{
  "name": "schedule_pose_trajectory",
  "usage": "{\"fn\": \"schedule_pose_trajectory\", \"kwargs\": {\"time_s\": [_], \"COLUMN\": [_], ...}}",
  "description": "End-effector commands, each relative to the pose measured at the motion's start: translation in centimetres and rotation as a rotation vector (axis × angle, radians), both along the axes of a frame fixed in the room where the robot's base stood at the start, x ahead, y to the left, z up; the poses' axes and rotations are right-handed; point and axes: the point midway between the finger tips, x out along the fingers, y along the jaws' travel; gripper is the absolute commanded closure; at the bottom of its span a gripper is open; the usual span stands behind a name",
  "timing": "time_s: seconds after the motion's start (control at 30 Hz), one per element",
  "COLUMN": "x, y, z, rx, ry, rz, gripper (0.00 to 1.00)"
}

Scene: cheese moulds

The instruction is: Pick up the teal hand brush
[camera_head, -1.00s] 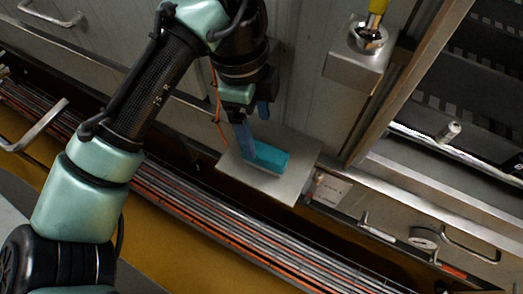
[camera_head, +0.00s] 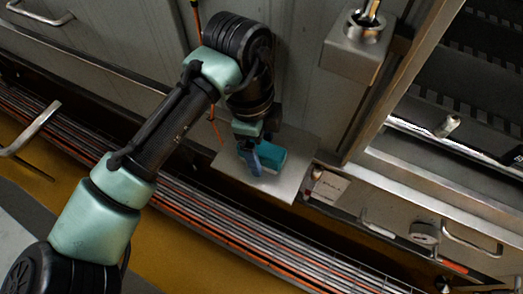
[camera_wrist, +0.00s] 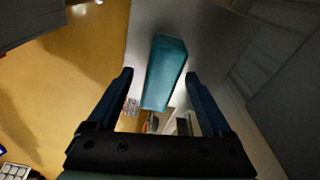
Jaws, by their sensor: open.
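The teal hand brush (camera_head: 270,157) lies on a small grey metal shelf (camera_head: 289,186) against the wall. In the wrist view the brush (camera_wrist: 164,72) is a long teal block, running away from me between and beyond the fingertips. My gripper (camera_head: 256,160) is at the brush's left side in the head view, and its blue fingers partly cover it. In the wrist view my gripper (camera_wrist: 158,76) is open, one finger on each side of the brush's near part, with a gap visible on both sides. The brush's underside is hidden.
Pipes and cables (camera_head: 215,215) run below the shelf. A metal frame (camera_head: 400,85) rises right of the shelf. A label (camera_head: 328,187) sits by the shelf's right corner.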

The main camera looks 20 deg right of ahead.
Motion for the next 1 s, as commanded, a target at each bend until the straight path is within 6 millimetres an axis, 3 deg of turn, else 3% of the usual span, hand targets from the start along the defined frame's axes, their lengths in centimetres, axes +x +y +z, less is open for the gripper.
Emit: {"fn": "schedule_pose_trajectory", "kwargs": {"time_s": [0.73,1.0], "x": [0.0,0.0], "y": [0.0,0.0], "z": [-0.47,-0.47], "rx": [0.0,0.0], "ry": [0.0,0.0], "rz": [0.0,0.0], "gripper": [0.16,0.65]}}
